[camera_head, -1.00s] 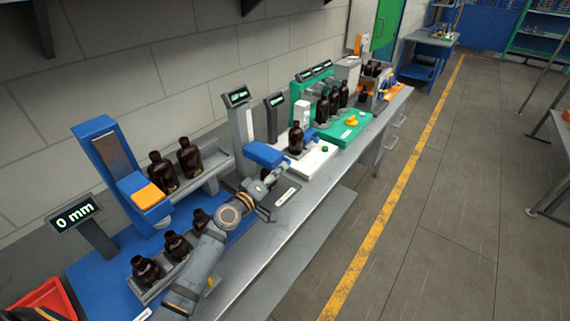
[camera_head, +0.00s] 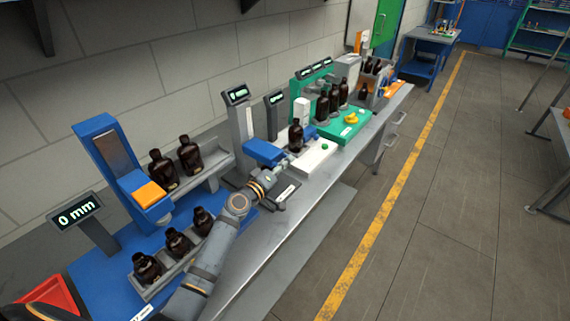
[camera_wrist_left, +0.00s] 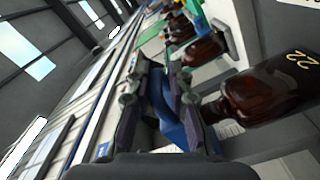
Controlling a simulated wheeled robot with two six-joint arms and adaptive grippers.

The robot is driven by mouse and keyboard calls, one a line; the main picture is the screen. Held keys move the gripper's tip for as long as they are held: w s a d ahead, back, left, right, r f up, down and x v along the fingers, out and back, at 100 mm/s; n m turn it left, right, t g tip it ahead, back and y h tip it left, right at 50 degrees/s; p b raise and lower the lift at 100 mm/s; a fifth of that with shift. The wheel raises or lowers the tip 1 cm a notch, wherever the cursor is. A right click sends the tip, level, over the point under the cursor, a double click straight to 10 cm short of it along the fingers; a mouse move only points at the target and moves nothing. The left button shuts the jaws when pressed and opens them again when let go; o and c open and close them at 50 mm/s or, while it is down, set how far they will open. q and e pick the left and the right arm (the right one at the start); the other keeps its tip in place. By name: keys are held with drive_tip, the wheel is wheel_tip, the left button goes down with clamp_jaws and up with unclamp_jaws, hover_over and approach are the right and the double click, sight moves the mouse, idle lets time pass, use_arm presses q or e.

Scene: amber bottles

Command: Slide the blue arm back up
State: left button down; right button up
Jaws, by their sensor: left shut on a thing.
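The blue arm (camera_head: 264,152) juts out from a grey column (camera_head: 240,135) with a small display on top, in the middle of the bench. My left gripper (camera_head: 284,172) is beside the blue arm's front end, its fingertips partly hidden in the head view. In the left wrist view my left gripper (camera_wrist_left: 158,85) is shut on a blue part (camera_wrist_left: 167,112), which sits between its two fingers. A brown bottle (camera_wrist_left: 265,92) marked 22 stands close to the right finger. My right gripper is not in view.
Brown bottles (camera_head: 178,242) stand in a grey rack at the front left, near a blue press (camera_head: 100,140) with a 0 mm display (camera_head: 76,211). A white station (camera_head: 315,155) and a green station (camera_head: 350,128) with bottles lie beyond. The bench's front strip (camera_head: 255,240) is clear.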

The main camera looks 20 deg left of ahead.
use_arm(q)
wheel_tip(320, 180, up, 7)
drive_tip(key=p, duration=0.5)
drive_tip(key=shift+w+r, duration=0.1)
drive_tip(key=shift+r, duration=0.1)
drive_tip(key=c, duration=1.4)
unclamp_jaws()
drive_tip(key=shift+o, duration=0.2)
drive_tip(key=shift+a+f, duration=0.1)
drive_tip(key=shift+f, duration=0.1)
drive_tip(key=v, duration=1.2)
